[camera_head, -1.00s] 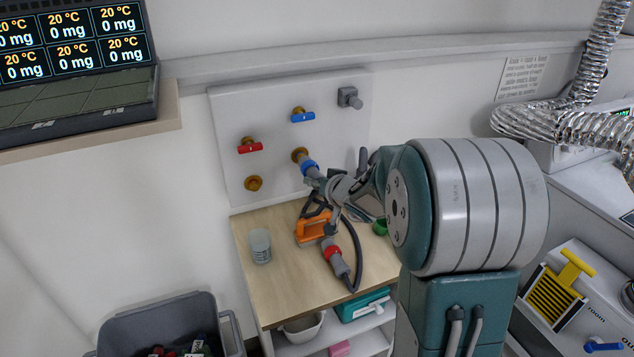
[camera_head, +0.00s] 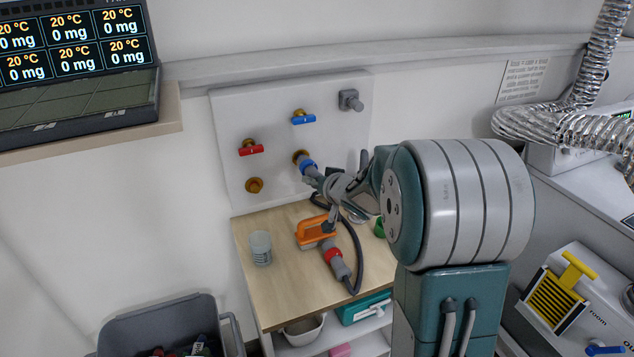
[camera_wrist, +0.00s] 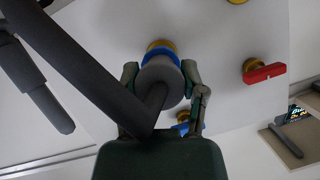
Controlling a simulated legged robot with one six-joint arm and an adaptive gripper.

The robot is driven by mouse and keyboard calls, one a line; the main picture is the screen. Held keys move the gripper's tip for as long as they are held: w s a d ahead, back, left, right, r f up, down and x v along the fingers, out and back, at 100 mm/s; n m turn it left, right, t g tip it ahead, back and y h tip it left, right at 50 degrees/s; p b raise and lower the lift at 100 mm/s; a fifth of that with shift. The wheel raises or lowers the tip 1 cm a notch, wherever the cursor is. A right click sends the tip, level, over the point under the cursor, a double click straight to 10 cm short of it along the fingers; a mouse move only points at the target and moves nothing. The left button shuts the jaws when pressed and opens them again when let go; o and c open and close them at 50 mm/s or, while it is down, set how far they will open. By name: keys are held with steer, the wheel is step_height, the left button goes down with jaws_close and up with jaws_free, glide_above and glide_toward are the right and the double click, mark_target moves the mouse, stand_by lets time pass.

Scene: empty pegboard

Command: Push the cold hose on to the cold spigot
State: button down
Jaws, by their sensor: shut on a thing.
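The cold hose end, a grey connector with a blue collar (camera_head: 308,168), is at the brass cold spigot (camera_head: 300,156) below the blue-handled valve (camera_head: 303,118). My gripper (camera_head: 322,182) is shut on the grey connector. In the wrist view the connector (camera_wrist: 160,76) sits between both fingers, with the blue collar and a brass ring directly beyond it. The collar appears to touch the spigot, but I cannot tell how far it is on. The hot hose, a grey connector with a red collar (camera_head: 333,256), lies on the wooden table.
A red valve (camera_head: 250,148) and a bare brass spigot (camera_head: 254,185) are at the left of the white board (camera_head: 226,125). An orange-handled tool (camera_head: 312,231) and a clear beaker (camera_head: 260,248) stand on the table (camera_head: 285,275). A grey bin (camera_head: 160,312) is at lower left.

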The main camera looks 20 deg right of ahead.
steer(key=shift+w, duration=0.8)
steer(key=shift+c, duration=0.4)
jaws_free()
steer(key=v, duration=1.2)
steer(key=shift+a, duration=0.1)
